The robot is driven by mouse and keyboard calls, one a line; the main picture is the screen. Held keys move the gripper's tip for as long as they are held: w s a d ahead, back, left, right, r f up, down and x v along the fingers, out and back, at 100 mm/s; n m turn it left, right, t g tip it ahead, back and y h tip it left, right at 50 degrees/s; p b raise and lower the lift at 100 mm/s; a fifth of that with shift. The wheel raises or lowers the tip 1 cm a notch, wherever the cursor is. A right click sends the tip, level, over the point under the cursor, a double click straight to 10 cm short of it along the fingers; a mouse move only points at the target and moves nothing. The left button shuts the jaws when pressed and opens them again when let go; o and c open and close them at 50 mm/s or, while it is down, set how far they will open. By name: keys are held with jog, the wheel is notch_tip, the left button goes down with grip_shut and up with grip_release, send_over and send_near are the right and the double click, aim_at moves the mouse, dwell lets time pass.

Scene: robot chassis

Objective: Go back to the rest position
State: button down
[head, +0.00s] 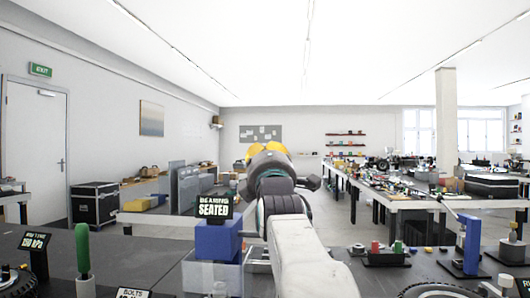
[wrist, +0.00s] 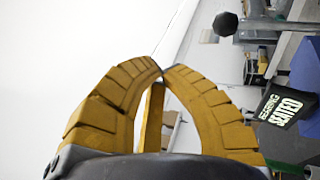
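My gripper (head: 268,150) is raised in front of me in the head view, above the far edge of the work surface, with my arm stretching away below it. In the wrist view my gripper (wrist: 161,70) shows two ribbed yellow fingers that curve together and meet at the tips. No held object shows between them. The gripper points away from the work surface, with wall and room behind it.
A "bearing seated" sign (head: 213,207) stands by a blue block (head: 222,238) left of my arm; the sign (wrist: 287,108) shows at right in the wrist view. A green-handled tool (head: 83,248) stands left, a blue post (head: 470,243) right. Air around the gripper is clear.

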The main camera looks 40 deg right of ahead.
dwell(0.4)
jog(key=s+a+f+m+g+y+p, duration=0.1)
jog(key=a+f+m+g+y+p, duration=0.65)
jog(key=a+f+p, duration=0.65)
jog(key=s+a+f+m+g+y+p, duration=0.1)
jog(key=s+a+f+g+p, duration=0.1)
jog(key=s, duration=0.5)
jog(key=s+a+f+m+g+y+p, duration=0.2)
jog(key=s+a+f+g+p, duration=0.1)
jog(key=s+a+p, duration=0.3)
jog(key=s+a+f+m+g+y+p, duration=0.1)
jog(key=s+a+f+g+y+p, duration=0.1)
jog(key=s+a+f+p, duration=0.2)
jog(key=s+a, duration=0.2)
jog(key=s, duration=0.2)
jog(key=shift+s+a+f+g+p, duration=0.15)
jog(key=shift+s+f+g+p, duration=0.15)
jog(key=shift+s+g, duration=0.05)
jog(key=shift+m+y, duration=0.25)
